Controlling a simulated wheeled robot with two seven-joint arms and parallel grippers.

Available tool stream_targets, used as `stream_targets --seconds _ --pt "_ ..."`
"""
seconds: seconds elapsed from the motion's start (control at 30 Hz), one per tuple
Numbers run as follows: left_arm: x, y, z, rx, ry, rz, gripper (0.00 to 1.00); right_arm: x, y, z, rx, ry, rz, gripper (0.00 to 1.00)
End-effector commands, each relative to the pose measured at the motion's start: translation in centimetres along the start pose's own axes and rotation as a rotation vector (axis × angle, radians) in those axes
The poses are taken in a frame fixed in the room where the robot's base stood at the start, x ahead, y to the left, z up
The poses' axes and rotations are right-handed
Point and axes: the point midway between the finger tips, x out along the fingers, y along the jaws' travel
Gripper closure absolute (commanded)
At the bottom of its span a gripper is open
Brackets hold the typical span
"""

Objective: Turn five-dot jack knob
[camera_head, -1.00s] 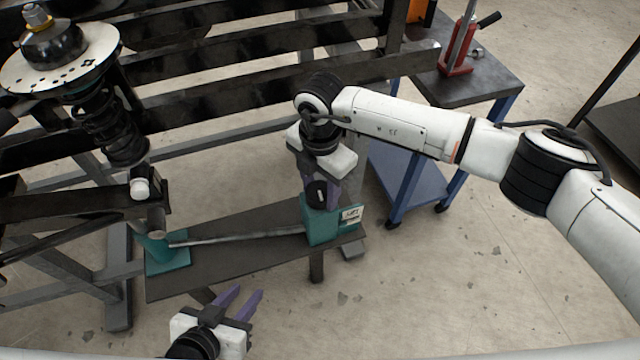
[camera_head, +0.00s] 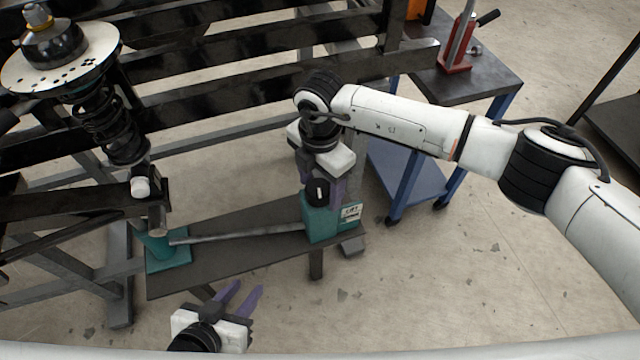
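The teal jack unit (camera_head: 322,225) stands at the right end of a dark narrow bench, with a small pale label on its side. A black knob (camera_head: 317,194) with a white mark sits on its top. My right gripper (camera_head: 322,188) points down with its purple fingers on either side of the knob and appears shut on it. The wrist hides part of the fingers. No dots on the knob can be made out. My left gripper (camera_head: 240,297) is open and empty, low in front of the bench.
A grey bar (camera_head: 240,236) runs from the jack unit to a teal base (camera_head: 168,258) under the spring strut (camera_head: 105,125). Dark rails (camera_head: 220,95) stand behind. A blue-legged cart (camera_head: 470,85) with a red jack (camera_head: 457,50) is at the back right.

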Motion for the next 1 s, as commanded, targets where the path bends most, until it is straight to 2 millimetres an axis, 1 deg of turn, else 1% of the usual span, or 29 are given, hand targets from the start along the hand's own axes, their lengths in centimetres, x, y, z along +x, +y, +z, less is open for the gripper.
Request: stream_targets --seconds 0.17,0.27,0.5,0.6,0.7,0.83,1.0 --pt "0.0 0.0 -0.1 0.0 0.0 0.0 0.69 -0.2 0.0 0.0 -0.001 0.001 0.0 0.38" --pt "-0.1 0.0 -0.1 0.0 0.0 0.0 0.69 -1.3 0.0 0.0 -0.001 0.001 0.001 0.38" --pt "-0.3 0.0 -0.2 0.001 -0.005 -0.001 0.69 -6.0 0.1 0.0 -0.002 -0.001 0.003 0.38" --pt "-0.3 0.0 0.0 0.001 -0.009 -0.002 0.69 -7.8 0.1 0.0 -0.002 0.0 0.003 0.38" --pt "-0.3 0.0 0.1 0.001 -0.011 -0.002 0.69 -9.1 0.0 0.0 0.0 -0.001 0.001 0.38" --pt "-0.3 0.0 0.1 0.001 -0.011 -0.002 0.69 -10.1 0.0 0.0 0.001 0.0 0.001 0.38" --pt "-0.3 0.0 0.0 0.0 -0.01 -0.002 0.69 -10.3 0.0 0.0 0.0 0.001 -0.001 0.38"
